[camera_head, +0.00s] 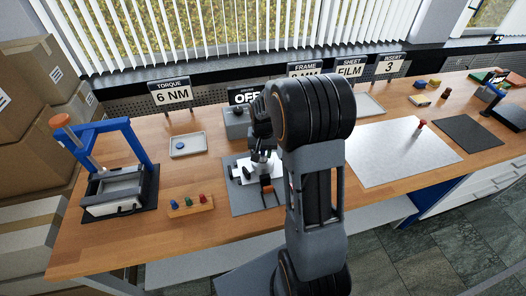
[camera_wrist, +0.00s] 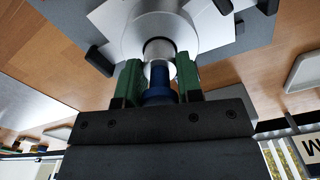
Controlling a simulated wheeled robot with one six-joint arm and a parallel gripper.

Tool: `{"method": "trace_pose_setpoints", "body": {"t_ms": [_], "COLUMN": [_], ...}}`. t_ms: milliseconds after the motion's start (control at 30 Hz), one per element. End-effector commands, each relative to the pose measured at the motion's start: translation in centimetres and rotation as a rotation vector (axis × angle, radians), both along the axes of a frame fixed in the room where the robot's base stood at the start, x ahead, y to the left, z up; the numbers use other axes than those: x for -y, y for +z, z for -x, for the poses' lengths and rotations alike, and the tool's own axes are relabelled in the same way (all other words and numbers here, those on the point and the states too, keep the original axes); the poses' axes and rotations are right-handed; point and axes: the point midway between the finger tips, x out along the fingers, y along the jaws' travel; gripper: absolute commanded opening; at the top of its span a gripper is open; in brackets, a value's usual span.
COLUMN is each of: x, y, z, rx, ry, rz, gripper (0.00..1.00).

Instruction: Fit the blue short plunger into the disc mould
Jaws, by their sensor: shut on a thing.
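My gripper (camera_wrist: 160,82) has its green fingers shut on the blue short plunger (camera_wrist: 158,92). A bright metal shaft shows beyond the blue part and points at the pale round disc mould (camera_wrist: 184,30). The shaft's end overlaps the mould's middle in the wrist view; I cannot tell how far in it is. In the head view my gripper (camera_head: 262,138) is over the white and silver fixture (camera_head: 247,172) on a grey mat, and my arm hides part of it. The plunger cannot be made out there.
A wooden block (camera_head: 190,208) with blue, green and red knobs stands left of the mat. A blue-framed press (camera_head: 138,145) is at far left. A grey box (camera_head: 237,124) with an OFF sign stands behind the fixture.

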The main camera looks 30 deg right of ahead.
Motion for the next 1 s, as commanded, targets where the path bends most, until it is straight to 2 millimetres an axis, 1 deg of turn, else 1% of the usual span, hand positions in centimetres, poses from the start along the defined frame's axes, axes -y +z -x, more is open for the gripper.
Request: {"method": "trace_pose_setpoints", "body": {"t_ms": [700, 733, 1000], "x": [0.0, 0.0, 0.0], "y": [-1.9, -1.8, -1.8], "z": [0.0, 0.0, 0.0], "rx": [0.000, 0.000, 0.000], "ry": [0.000, 0.000, 0.000], "rz": [0.000, 0.000, 0.000], "gripper": [0.08, 0.36, 0.62]}}
